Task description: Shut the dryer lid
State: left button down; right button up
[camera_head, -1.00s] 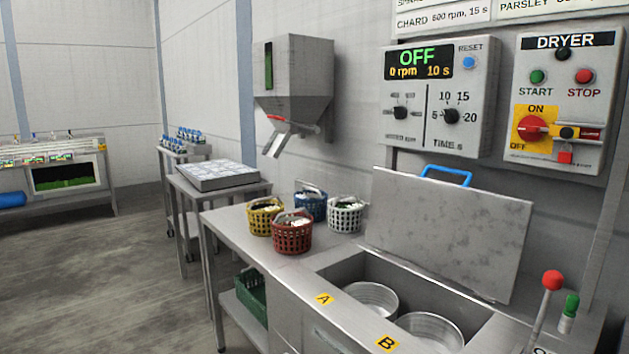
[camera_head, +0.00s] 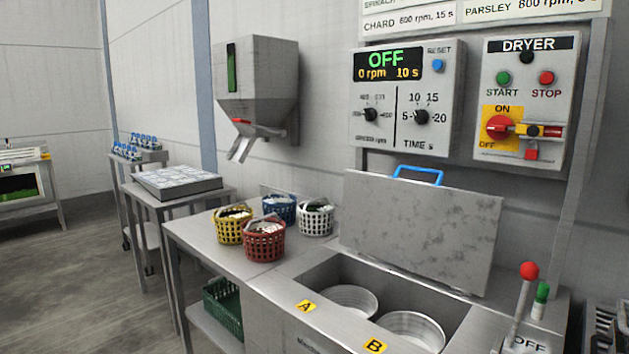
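The dryer lid (camera_head: 420,228) is a grey metal plate standing raised and open against the wall side of the dryer. A blue handle (camera_head: 418,175) sits on its upper edge. Below it the dryer well (camera_head: 318,276) is open, with two round metal drums (camera_head: 412,328) inside, beside yellow labels A and B. Neither of my grippers is in view.
Red, yellow, blue and white baskets (camera_head: 265,243) stand on the counter left of the lid. A red-knobbed lever (camera_head: 528,271) and a green-tipped one (camera_head: 541,294) rise at the right. The control panel (camera_head: 406,95) reads OFF, 0 rpm. The floor at left is clear.

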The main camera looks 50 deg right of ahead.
aim_at(447, 235)
jog(key=i, duration=2.95)
jog(key=z, duration=3.6)
